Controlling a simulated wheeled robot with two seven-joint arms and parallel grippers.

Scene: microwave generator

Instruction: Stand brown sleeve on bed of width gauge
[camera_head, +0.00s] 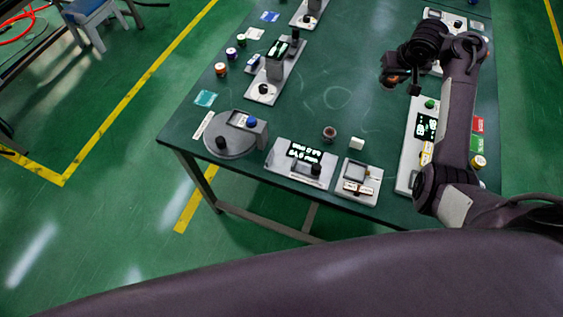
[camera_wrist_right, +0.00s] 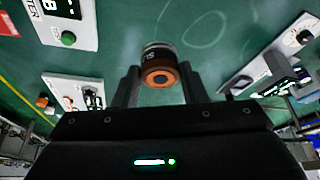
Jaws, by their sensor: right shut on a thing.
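The brown sleeve (camera_wrist_right: 159,72) is a short cylinder with a dark lettered band and an orange-brown end with a dark hole. My right gripper (camera_wrist_right: 160,88) is shut on it, one finger on each side. In the head view my right gripper (camera_head: 389,76) is over the far right part of the table, with a little of the sleeve (camera_head: 393,79) showing. The width gauge seems to be the grey unit with a lit display (camera_head: 301,170) at the table's front edge; its lettering is too small to be sure. My left gripper is not in view.
A small brown cup-like piece (camera_head: 329,134) and a white block (camera_head: 357,143) stand behind the front units. A round grey turntable unit (camera_head: 229,147) is at the front left. A long white panel (camera_head: 407,157) lies under my right arm. The table's middle is clear.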

